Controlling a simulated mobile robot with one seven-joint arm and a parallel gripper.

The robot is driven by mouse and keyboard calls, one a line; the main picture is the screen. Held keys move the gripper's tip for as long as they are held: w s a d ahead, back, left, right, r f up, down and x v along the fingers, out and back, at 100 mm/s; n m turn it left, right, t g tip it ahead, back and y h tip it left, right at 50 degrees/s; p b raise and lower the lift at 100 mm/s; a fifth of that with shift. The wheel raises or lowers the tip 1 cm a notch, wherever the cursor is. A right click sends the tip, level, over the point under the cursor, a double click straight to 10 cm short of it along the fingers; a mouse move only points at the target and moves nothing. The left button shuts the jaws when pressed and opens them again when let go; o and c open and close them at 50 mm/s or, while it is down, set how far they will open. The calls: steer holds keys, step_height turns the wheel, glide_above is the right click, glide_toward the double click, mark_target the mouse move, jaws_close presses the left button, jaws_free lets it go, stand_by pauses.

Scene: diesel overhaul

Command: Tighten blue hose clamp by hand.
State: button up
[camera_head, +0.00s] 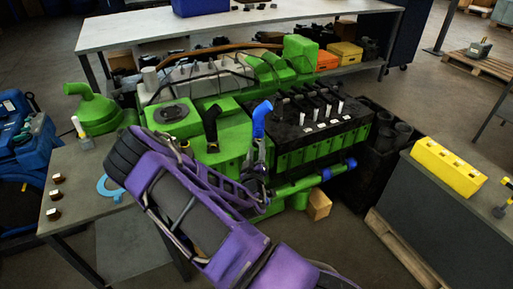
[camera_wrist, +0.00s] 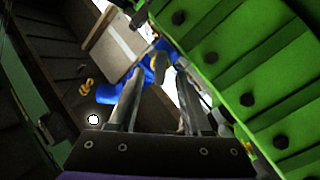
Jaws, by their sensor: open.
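A blue hose (camera_head: 262,118) bends upward at the front of the green engine (camera_head: 230,135), beside the black row of the cylinder head. In the wrist view a blue hose part (camera_wrist: 151,58) shows beyond the fingertips. A small yellowish piece on it may belong to the clamp, but I cannot make out a separate blue clamp band. My gripper (camera_wrist: 160,78) is open, its two grey fingers pointing toward the blue part. I cannot tell whether they touch it. In the head view my purple arm reaches up from the bottom, and its end is close below the blue hose.
Green ribbed engine wall (camera_wrist: 250,70) with dark bolts runs close along the right of my fingers. A grey table (camera_head: 70,190) stands at left, a dark bench with a yellow box (camera_head: 449,166) at right. A long workbench (camera_head: 240,25) is behind. A wooden block (camera_head: 319,205) sits below the engine.

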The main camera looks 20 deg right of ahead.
steer(key=shift+x, duration=0.9)
steer(key=shift+c, duration=0.3)
jaws_close()
